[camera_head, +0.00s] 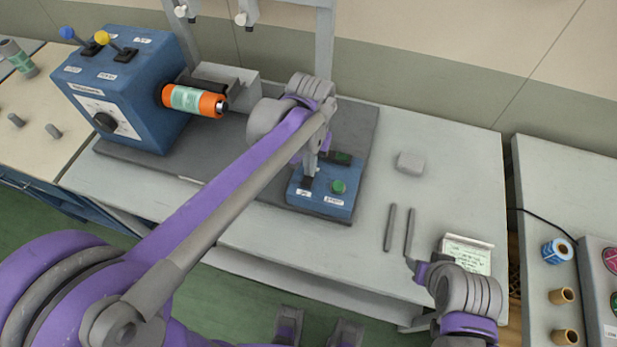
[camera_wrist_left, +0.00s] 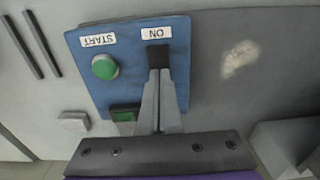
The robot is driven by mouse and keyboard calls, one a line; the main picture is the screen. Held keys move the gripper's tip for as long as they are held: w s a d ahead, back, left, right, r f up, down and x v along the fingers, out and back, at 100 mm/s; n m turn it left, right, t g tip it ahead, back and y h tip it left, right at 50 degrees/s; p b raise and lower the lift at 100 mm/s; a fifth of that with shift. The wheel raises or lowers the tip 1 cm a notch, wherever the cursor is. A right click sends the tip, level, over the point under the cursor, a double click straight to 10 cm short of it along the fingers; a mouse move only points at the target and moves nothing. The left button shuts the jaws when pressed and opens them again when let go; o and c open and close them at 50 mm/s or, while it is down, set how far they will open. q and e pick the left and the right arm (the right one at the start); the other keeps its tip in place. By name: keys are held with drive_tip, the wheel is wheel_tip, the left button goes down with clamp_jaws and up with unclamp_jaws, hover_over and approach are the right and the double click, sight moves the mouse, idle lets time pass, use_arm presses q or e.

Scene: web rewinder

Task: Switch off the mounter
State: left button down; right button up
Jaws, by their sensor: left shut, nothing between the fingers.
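A small blue control box (camera_head: 322,203) stands on the grey bench plate, and no label reading "mounter" is legible. In the left wrist view its face (camera_wrist_left: 97,35) carries a green START button (camera_wrist_left: 105,67), a black switch (camera_wrist_left: 158,56) under an ON label, and a dark green indicator (camera_wrist_left: 125,112). My left gripper (camera_wrist_left: 159,76) is shut and empty, its fingertips at the lower end of the black switch; whether they touch it I cannot tell. In the head view my left gripper (camera_head: 309,172) comes down over the box from above. My right gripper (camera_head: 418,268) is low at the right, its fingers unclear.
A large blue machine (camera_head: 135,85) with a dial, two levers and an orange-ended roll (camera_head: 195,101) stands at the left. A pale block (camera_head: 410,163), thin grey bars (camera_head: 390,228) and a paper card (camera_head: 467,254) lie on the table. Another table at the right holds several rolls (camera_head: 557,250).

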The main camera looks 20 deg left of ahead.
use_arm(q)
drive_tip(key=shift+r+p, duration=2.25)
drive_tip(key=shift+r, duration=1.25)
use_arm(e)
drive_tip(key=r, duration=0.1)
drive_tip(key=w+r, duration=0.1)
drive_tip(key=r, duration=0.3)
drive_tip(key=shift+w+r, duration=0.2)
drive_tip(key=shift+w, duration=0.05)
